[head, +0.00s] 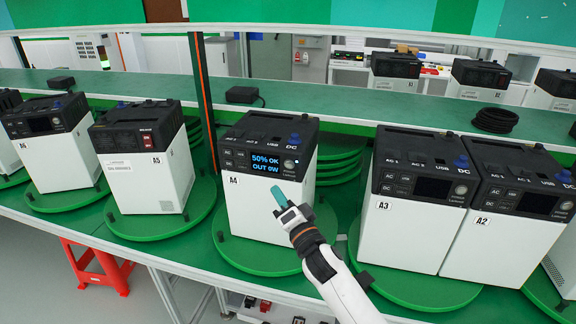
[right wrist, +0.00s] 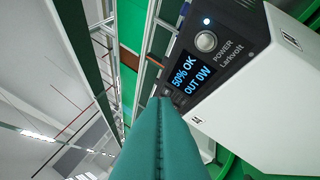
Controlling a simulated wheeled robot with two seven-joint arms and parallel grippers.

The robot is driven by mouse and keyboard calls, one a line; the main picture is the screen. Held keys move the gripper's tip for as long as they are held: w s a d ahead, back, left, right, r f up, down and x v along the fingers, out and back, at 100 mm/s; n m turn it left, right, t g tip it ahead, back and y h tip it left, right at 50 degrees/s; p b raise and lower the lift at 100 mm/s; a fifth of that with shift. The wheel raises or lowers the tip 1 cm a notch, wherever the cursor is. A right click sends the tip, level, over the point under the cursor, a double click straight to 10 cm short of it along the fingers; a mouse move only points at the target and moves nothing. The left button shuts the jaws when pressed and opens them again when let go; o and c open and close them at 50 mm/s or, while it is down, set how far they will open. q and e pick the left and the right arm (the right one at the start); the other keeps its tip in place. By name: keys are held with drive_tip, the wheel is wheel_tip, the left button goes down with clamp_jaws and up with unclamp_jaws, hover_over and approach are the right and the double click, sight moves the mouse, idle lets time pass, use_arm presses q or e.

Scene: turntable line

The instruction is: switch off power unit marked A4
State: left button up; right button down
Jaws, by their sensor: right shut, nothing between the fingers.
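The power unit marked A4 (head: 265,190) stands on a green turntable in the middle of the head view. Its display (head: 265,164) is lit and reads "50% OK" and "OUT 0W". A round power button (head: 289,165) is right of the display. The right wrist view shows the lit display (right wrist: 191,78), the silver button (right wrist: 206,41) and a small light above it. My right gripper (head: 279,195), with teal fingers, is shut and empty in front of A4's white front, below the display and button. In the right wrist view its fingers (right wrist: 160,110) point toward the unit. My left gripper is not in view.
Units A3 (head: 410,225) and A2 (head: 505,245) stand close together on the right, with dark displays. A5 (head: 150,180) and A6 (head: 60,155) stand on turntables on the left. A dark post (head: 203,90) rises behind, between A5 and A4. A red stool (head: 97,268) is below the bench.

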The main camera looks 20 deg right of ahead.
drive_tip(key=b, duration=0.2)
approach(283, 162)
drive_tip(key=w+a+r, duration=0.1)
drive_tip(key=w+a, duration=0.2)
drive_tip(key=shift+w+d+r, duration=0.1)
drive_tip(key=shift+w+d, duration=0.45)
drive_tip(key=shift+d, duration=0.1)
idle(1.4)
drive_tip(key=shift+w+d, duration=0.25)
drive_tip(key=shift+w, duration=0.1)
drive_tip(key=shift+w+d, duration=0.15)
drive_tip(key=shift+w, duration=0.15)
idle(0.6)
drive_tip(key=shift+s, duration=0.1)
drive_tip(key=shift+s+a+p, duration=0.4)
drive_tip(key=shift+s, duration=0.2)
drive_tip(key=shift+a, duration=0.1)
